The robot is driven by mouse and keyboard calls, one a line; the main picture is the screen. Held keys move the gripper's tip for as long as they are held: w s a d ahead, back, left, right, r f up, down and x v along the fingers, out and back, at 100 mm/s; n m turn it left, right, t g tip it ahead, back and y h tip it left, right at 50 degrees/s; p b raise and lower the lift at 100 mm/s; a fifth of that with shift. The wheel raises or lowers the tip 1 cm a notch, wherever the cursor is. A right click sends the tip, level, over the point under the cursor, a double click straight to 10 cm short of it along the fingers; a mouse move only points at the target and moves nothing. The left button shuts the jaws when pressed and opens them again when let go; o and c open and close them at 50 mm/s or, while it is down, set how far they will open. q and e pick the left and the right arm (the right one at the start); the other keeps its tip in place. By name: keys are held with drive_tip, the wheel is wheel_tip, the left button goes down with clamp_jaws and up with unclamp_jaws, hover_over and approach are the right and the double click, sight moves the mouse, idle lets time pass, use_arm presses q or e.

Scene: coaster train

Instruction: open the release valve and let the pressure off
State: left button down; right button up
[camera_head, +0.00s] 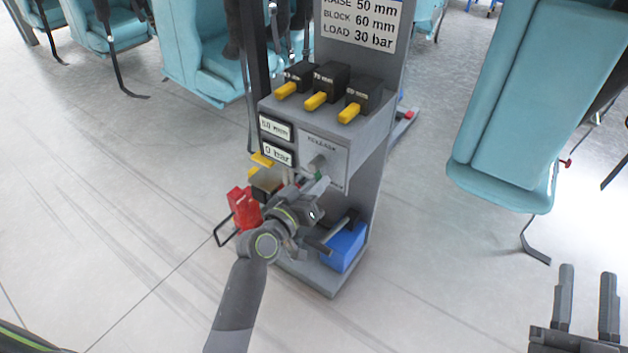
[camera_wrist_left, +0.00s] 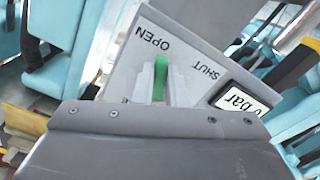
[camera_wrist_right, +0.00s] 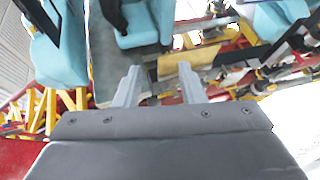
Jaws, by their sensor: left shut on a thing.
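The release valve panel (camera_head: 335,158) is on the front of the grey stand. Its green handle (camera_wrist_left: 160,78) sits between the fingers of my left gripper (camera_wrist_left: 159,88) in the left wrist view. My left gripper is shut on the handle, which lies by the word OPEN and away from SHUT. In the head view the hand (camera_head: 316,184) covers most of the handle. The pressure display (camera_head: 278,153) reads 0 bar, and the display above it (camera_head: 275,127) appears to read 50 mm. My right gripper (camera_head: 586,310) is open and empty at the lower right.
A sign (camera_head: 360,22) reads block 60 mm, load 30 bar. Several dark blocks with yellow ends (camera_head: 327,82) sit on the stand's shelf. A red part (camera_head: 243,208) and a blue box (camera_head: 344,246) are low on the stand.

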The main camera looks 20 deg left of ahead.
use_arm(q)
drive_tip(key=shift+s+d+r+n+p, duration=0.1)
drive_tip(key=shift+d+r+n+p, duration=0.1)
drive_tip(key=shift+n+p, duration=0.25)
drive_tip(key=shift+d+r+n+p, duration=0.1)
drive_tip(key=shift+d+n+p, duration=0.1)
drive_tip(key=shift+n, duration=0.45)
drive_tip(key=shift+s+d+n+p, duration=0.15)
drive_tip(key=shift+n+p, duration=0.3)
drive_tip(key=shift+n, duration=0.35)
drive_tip(key=shift+r, duration=0.1)
use_arm(e)
wheel_tip(320, 180, down, 17)
drive_tip(key=s+m+g, duration=0.1)
drive_tip(key=s+g, duration=0.1)
drive_tip(key=g, duration=0.9)
drive_tip(key=shift+m+y, duration=0.4)
drive_tip(key=shift+s, duration=0.1)
use_arm(q)
drive_tip(key=c, duration=1.5)
unclamp_jaws()
drive_tip(key=shift+o, duration=0.2)
